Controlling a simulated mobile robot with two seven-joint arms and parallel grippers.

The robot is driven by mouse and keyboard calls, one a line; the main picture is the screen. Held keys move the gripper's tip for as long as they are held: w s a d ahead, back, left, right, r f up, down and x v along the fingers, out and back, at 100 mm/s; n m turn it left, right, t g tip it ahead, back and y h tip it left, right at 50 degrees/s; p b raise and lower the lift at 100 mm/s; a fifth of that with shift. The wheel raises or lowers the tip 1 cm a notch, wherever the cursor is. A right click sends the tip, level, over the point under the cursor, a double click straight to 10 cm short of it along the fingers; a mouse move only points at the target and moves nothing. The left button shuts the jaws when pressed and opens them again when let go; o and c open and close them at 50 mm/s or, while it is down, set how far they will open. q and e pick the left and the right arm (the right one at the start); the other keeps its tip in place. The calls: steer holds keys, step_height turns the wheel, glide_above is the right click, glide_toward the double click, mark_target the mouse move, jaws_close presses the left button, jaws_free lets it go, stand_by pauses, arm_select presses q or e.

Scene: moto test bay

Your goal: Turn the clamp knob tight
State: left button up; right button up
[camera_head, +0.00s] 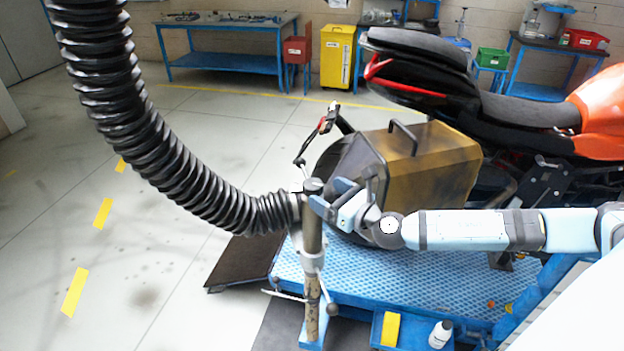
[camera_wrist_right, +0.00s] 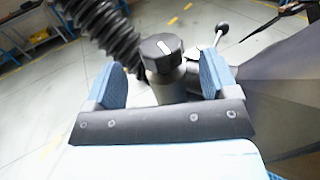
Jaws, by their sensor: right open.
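The clamp knob (camera_head: 313,186) is a dark round cap on top of an upright post (camera_head: 312,238). In the right wrist view the knob (camera_wrist_right: 160,52) is black and ribbed, with a white mark on its top. My right gripper (camera_head: 322,194) comes in from the right at the knob's height. In the right wrist view the blue fingers of the gripper (camera_wrist_right: 152,60) stand open on either side of the knob, with a gap visible to each side. My left gripper is not in view.
A thick black ribbed hose (camera_head: 150,135) ends at the post from the left. A small ball-ended lever (camera_wrist_right: 221,32) stands beside the knob. A brown-yellow case (camera_head: 435,155) and an orange motorcycle (camera_head: 520,110) are behind my right arm. A blue lift platform (camera_head: 390,275) lies below.

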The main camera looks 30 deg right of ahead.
mark_target(320, 189)
steer(key=p+x, duration=0.1)
steer(key=x, duration=0.4)
steer(key=shift+w, duration=0.2)
steer(key=c, duration=0.9)
